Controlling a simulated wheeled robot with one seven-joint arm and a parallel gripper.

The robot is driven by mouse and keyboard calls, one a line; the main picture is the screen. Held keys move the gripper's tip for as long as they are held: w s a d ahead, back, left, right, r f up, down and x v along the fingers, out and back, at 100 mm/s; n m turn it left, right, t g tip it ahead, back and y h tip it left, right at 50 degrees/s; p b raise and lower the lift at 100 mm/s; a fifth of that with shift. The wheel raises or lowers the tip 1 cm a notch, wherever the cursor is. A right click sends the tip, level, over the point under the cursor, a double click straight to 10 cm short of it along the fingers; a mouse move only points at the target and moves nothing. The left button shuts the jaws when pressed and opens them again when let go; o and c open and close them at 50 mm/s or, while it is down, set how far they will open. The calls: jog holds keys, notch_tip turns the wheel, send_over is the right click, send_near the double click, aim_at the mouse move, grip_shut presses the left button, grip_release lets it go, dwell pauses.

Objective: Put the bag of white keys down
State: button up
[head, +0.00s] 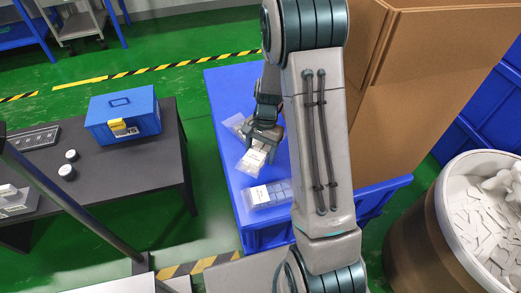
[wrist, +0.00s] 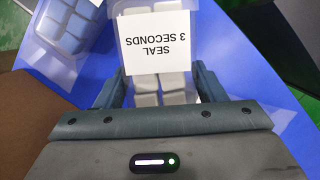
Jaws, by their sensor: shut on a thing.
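My gripper (head: 263,138) is over the blue table (head: 224,90) in the head view, with its fingers pointing down. It is shut on a clear bag of white keys (head: 252,160). In the wrist view the bag (wrist: 147,86) lies between the two fingers, its pale keys partly covered by a white label (wrist: 156,42) reading "SEAL 3 SECONDS", upside down. Whether the bag touches the table or hangs just above it, I cannot tell. A bag of blue-grey keys (head: 268,194) lies nearer on the table and also shows in the wrist view (wrist: 68,27).
Another clear bag (head: 235,122) lies left of my gripper. A large cardboard box (head: 385,130) stands on the table's right. A drum of white pieces (head: 445,225) stands at lower right. A dark table with a blue box (head: 122,115) stands left.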

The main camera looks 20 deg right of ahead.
jog(key=o, duration=1.2)
jog(key=shift+f, duration=0.15)
jog(key=shift+r+p, duration=0.4)
jog(key=shift+r, duration=0.2)
jog(key=p+v, duration=0.2)
jog(key=v, duration=1)
jog(key=s+a+r+n+t+h, duration=0.1)
jog(key=s+r+n, duration=0.3)
jog(key=s, duration=0.5)
jog(key=s+a+r+n+t+h, duration=0.1)
jog(key=s+r+n, duration=0.4)
jog(key=s, duration=0.5)
jog(key=shift+r+t, duration=0.3)
jog(key=shift+t, duration=0.6)
